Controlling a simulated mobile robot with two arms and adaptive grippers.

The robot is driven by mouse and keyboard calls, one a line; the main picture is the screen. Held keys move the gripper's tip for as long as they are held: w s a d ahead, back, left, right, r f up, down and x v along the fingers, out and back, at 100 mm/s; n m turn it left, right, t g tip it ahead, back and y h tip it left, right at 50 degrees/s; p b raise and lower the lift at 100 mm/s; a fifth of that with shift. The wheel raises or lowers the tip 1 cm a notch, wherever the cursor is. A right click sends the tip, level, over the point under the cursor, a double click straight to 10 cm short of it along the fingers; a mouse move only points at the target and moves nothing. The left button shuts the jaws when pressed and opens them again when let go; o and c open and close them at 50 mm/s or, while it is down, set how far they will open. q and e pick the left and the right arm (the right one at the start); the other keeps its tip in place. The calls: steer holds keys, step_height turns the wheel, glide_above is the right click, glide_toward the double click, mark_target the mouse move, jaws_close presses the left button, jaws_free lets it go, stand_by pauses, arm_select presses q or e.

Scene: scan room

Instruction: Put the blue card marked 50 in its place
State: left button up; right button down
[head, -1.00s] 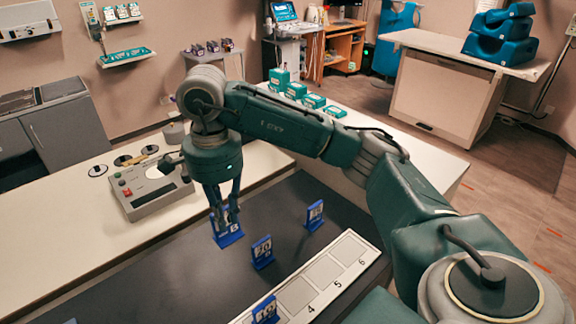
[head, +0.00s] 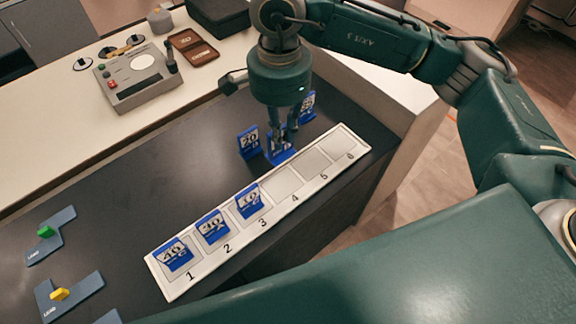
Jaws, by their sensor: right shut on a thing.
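My right gripper (head: 284,133) is shut on a blue card (head: 279,152), whose number is mostly hidden by the fingers; I cannot tell whether it touches the table. It is between a blue card marked 20 (head: 249,142) and another blue card (head: 307,106) partly behind the gripper. In front lies a pale strip (head: 325,178) with places numbered 1 to 6. Place 1 holds a card marked 40 (head: 174,254), place 2 a card hard to read (head: 212,227), place 3 one that looks like 10 (head: 249,202). Places 4, 5 and 6 are empty. My left gripper is out of view.
A grey device (head: 138,78), a brown case (head: 193,48) and a black case (head: 218,17) are on the white counter.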

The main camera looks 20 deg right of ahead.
mark_target(282, 154)
step_height(282, 154, down, 10)
steer(key=shift+r+p, duration=0.2)
steer(key=shift+p, duration=0.8)
step_height(282, 154, down, 4)
steer(key=shift+d+p, duration=0.1)
steer(key=shift+p, duration=0.4)
steer(key=shift+f, duration=0.2)
steer(key=shift+f+b, duration=0.2)
steer(key=shift+b, duration=0.15)
steer(key=c, duration=1.7)
jaws_free()
steer(key=shift+r, duration=0.1)
steer(key=shift+r, duration=0.1)
